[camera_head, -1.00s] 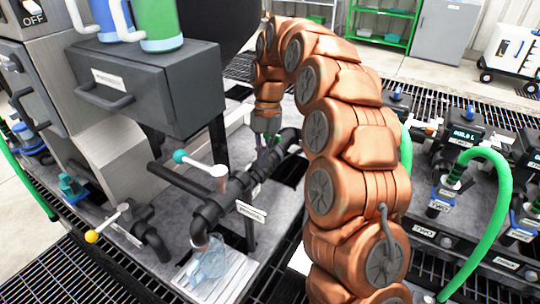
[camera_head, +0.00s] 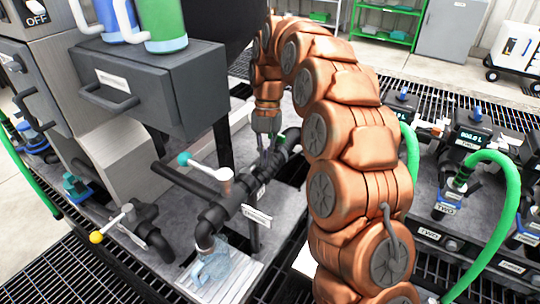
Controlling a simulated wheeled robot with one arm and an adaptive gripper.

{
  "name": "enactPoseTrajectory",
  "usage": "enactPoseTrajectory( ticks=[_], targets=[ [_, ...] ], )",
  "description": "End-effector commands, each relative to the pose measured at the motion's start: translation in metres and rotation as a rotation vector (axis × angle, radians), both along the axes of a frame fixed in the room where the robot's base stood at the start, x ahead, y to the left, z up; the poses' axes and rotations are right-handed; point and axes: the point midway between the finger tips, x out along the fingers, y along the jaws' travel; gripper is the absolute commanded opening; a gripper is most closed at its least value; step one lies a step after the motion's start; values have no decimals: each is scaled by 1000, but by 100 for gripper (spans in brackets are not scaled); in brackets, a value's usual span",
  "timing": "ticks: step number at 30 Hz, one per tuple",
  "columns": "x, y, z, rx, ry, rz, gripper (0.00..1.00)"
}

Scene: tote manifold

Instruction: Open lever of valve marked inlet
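A white lever with a teal knob (camera_head: 205,168) sits on top of the dark pipe assembly in the middle. A second lever with a yellow knob (camera_head: 112,224) sits on a pipe at the lower left. A white label (camera_head: 257,216) hangs on the middle pipe, but I cannot read it, so I cannot tell which valve is marked inlet. My gripper (camera_head: 267,151) points down at the far part of the middle pipe, behind and right of the teal lever. Its fingers are small and dark against the pipe; I cannot tell whether they touch it.
A clear jug (camera_head: 210,264) stands under the middle pipe's spout on a pale slatted tray (camera_head: 236,281). A grey box with a drawer (camera_head: 152,90) overhangs at the left, with mugs on top. Green hoses (camera_head: 503,215) and dark valve units lie at the right.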

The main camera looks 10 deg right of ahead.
Motion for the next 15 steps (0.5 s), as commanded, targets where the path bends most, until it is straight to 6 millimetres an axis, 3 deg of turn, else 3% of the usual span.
enactPoseTrajectory(
  ticks=[1, 8, 15],
  targets=[
    [3, 8, 3, 13, -11, 7, 0],
    [6, 10, 24, 11, -14, 5, 0],
    [11, 12, 66, 7, -11, -4, 0]
  ],
)
